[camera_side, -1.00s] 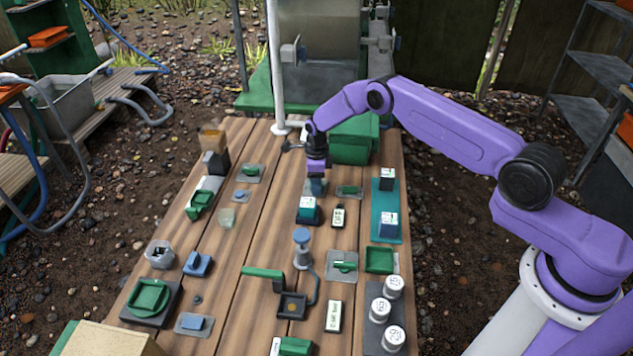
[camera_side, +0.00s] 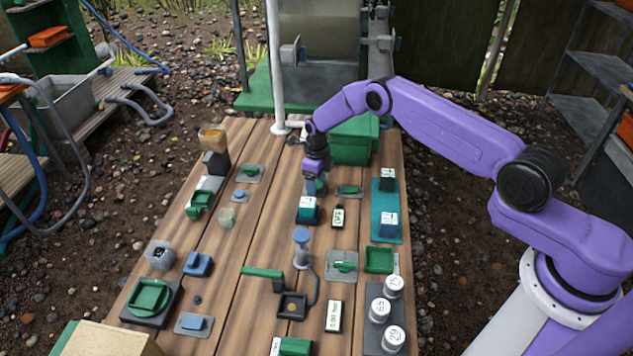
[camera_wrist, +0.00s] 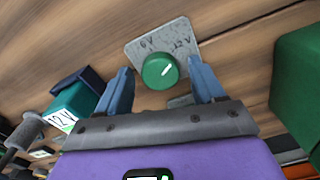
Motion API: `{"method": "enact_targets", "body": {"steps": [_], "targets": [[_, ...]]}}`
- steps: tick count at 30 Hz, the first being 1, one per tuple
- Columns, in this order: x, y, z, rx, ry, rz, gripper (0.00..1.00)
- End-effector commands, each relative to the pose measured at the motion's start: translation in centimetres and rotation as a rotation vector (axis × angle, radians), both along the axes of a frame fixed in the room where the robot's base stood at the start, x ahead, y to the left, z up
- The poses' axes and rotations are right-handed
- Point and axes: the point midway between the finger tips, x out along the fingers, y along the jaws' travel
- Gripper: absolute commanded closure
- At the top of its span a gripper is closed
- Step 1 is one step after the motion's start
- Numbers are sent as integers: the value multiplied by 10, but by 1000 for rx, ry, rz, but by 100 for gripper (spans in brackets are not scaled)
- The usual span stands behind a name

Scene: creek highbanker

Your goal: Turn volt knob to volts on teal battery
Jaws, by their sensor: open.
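The volt knob (camera_wrist: 160,71) is a green round dial with a white pointer line. It sits on a grey plate (camera_wrist: 140,52) marked 6 V and 12 V, and its pointer slants up and right, toward the 12 V mark. My gripper (camera_wrist: 160,82) is open, with one blue finger at each side of the knob; I cannot tell whether they touch it. A teal battery (camera_wrist: 70,104) with a 12 V label lies left of the fingers. In the side view my gripper (camera_side: 314,184) is just behind the teal battery (camera_side: 307,214) and hides the knob.
A green box (camera_side: 354,143) stands behind my gripper; its side fills the right of the wrist view (camera_wrist: 297,85). A grey plate with a green part (camera_side: 349,190) and a small labelled block (camera_side: 338,216) are close on the right. A teal mat (camera_side: 387,236) holds labelled blocks.

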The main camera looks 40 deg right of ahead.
Motion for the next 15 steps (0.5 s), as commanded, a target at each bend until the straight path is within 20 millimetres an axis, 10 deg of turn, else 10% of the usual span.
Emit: {"method": "enact_targets", "body": {"steps": [15], "targets": [[0,0,28,0,-1,1,32]]}}
